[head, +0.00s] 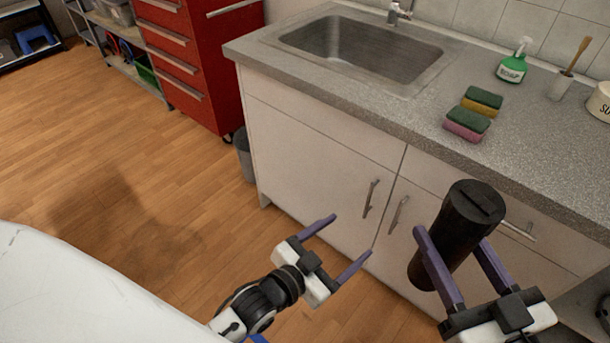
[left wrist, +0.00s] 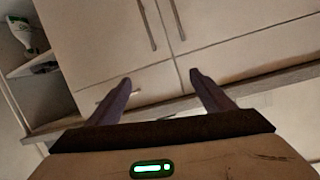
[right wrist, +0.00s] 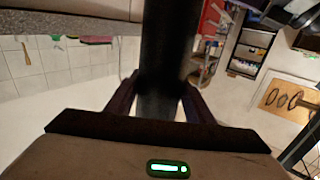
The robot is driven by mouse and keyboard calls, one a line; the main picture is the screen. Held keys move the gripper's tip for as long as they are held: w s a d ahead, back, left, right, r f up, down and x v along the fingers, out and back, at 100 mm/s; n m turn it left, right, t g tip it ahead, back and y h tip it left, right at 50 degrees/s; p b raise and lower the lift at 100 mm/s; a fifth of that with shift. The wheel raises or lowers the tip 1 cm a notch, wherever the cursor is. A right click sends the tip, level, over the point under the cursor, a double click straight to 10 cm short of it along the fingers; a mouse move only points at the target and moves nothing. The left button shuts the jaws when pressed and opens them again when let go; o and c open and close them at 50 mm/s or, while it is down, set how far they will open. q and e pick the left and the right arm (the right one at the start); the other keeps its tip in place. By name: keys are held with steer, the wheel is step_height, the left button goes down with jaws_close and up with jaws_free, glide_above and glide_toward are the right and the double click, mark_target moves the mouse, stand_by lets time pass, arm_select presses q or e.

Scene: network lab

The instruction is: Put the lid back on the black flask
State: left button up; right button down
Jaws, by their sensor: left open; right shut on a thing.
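The black flask (head: 452,235) is held up in front of the cabinet doors, tilted, its top leaning right in the head view. My right gripper (head: 452,240) is shut on it, a finger on each side. The flask also shows as a dark upright column between the fingers in the right wrist view (right wrist: 165,60). Its top end is dark with a slot-like mark; I cannot tell whether this is the lid. No separate lid shows elsewhere. My left gripper (head: 350,237) is open and empty, left of the flask and apart from it; its open fingers show in the left wrist view (left wrist: 160,90).
The grey counter (head: 420,120) with a sink (head: 360,50) runs behind the flask. On it are sponges (head: 475,112), a green spray bottle (head: 513,65), a brush in a holder (head: 562,85) and a white container (head: 600,100). A red tool cabinet (head: 200,60) stands left. Floor at left is clear.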

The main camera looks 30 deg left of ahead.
steer(key=shift+r, duration=0.1)
arm_select(q)
steer(key=s+a+f+n+g+y, duration=0.1)
steer(key=s+a+f+n+g, duration=0.1)
steer(key=s+f, duration=0.4)
steer(key=s+a+f+n+g+y, duration=0.1)
steer(key=s+a+f+g, duration=0.3)
steer(key=s, duration=0.6)
step_height(320, 180, down, 3)
steer(key=shift+s+r+n+y, duration=0.2)
steer(key=shift+n+y, duration=0.1)
steer(key=shift+n, duration=0.1)
step_height(320, 180, up, 3)
steer(key=p, duration=0.3)
steer(key=shift+w+r, duration=0.1)
steer(key=shift+r, duration=0.1)
arm_select(e)
steer(key=w+d+r, duration=0.5)
steer(key=w+r, duration=0.2)
steer(key=r, duration=0.2)
steer(key=w+d+r+h, duration=0.1)
steer(key=w+d+r, duration=0.4)
steer(key=w+r, duration=0.2)
step_height(320, 180, up, 2)
steer(key=shift+d+r+m+t, duration=0.15)
steer(key=shift+d+m+t, duration=0.25)
